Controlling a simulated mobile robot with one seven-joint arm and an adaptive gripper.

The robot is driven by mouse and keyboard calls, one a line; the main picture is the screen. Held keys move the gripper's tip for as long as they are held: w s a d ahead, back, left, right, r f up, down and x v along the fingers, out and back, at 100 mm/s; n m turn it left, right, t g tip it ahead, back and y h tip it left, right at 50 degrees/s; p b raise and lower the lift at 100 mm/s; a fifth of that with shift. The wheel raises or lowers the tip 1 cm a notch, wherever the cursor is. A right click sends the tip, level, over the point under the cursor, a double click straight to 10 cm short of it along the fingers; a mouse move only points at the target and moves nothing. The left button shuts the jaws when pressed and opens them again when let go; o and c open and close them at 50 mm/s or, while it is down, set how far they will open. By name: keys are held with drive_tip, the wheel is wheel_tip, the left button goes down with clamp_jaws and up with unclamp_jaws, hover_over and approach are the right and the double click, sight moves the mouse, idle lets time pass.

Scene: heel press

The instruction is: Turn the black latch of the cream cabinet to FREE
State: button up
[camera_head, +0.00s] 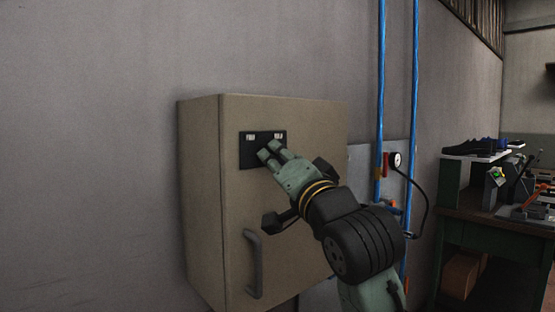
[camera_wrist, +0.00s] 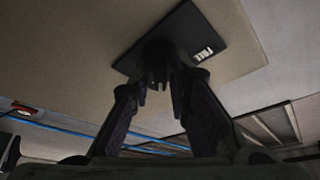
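The cream cabinet (camera_head: 205,200) hangs on the grey wall, its door closed, with a grey handle (camera_head: 253,262) low on the door. A black plate (camera_head: 247,150) with two small white labels is on the upper door; the labels are too small to read surely. In the wrist view the black latch (camera_wrist: 158,55) stands out from the plate (camera_wrist: 190,25). My gripper (camera_head: 269,150) is at the plate and mostly hides the latch in the head view. In the wrist view its fingertips (camera_wrist: 162,80) are a little apart, one each side of the latch. Contact and the latch's angle are unclear.
A green workbench (camera_head: 450,230) with shoes and tools stands at the right. The wall left of the cabinet is bare.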

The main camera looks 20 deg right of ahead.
clamp_jaws()
